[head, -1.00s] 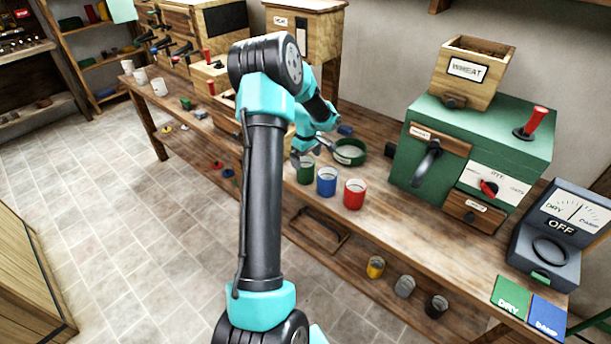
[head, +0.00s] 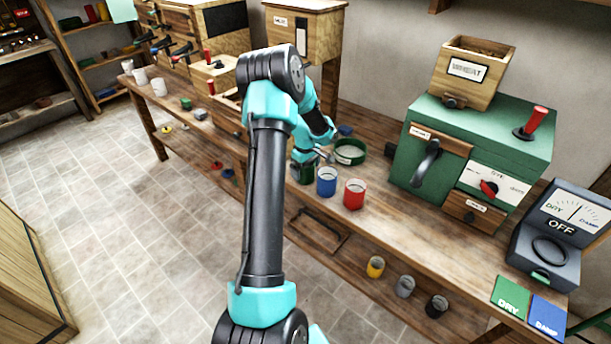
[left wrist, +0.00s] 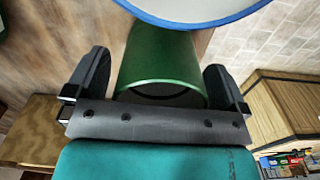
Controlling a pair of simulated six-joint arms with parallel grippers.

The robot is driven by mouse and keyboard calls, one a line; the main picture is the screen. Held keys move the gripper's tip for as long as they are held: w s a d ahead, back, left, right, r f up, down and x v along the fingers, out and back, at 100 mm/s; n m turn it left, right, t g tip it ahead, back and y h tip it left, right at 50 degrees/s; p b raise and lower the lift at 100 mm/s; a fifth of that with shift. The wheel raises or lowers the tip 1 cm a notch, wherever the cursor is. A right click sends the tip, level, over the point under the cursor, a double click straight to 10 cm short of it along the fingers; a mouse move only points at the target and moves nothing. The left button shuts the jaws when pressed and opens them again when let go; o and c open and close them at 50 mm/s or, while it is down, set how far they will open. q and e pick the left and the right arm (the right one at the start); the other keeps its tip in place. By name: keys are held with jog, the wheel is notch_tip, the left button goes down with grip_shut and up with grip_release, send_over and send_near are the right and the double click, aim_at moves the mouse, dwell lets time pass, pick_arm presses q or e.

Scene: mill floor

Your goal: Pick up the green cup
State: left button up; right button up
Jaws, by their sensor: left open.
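The green cup (head: 306,175) stands on the bench at the left end of a row of three cups, partly hidden by my left gripper (head: 304,162). In the left wrist view the green cup (left wrist: 162,62) lies between the two black fingers of my left gripper (left wrist: 160,85). The fingers are open, one on each side, with small gaps visible. The blue cup (head: 327,182) stands just right of the green one, and its rim (left wrist: 195,22) shows close at the top of the left wrist view. My right gripper is not in view.
A red cup (head: 354,194) stands right of the blue one. A green-rimmed sieve (head: 349,152) lies behind the cups. A green mill box (head: 470,150) and a grey meter (head: 560,235) stand farther right. The bench (head: 400,235) is clear in front of the mill box.

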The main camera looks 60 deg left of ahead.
pick_arm(q)
jog(key=c, duration=1.1)
notch_tip(320, 180, up, 10)
jog(key=shift+r, duration=0.1)
dwell(0.7)
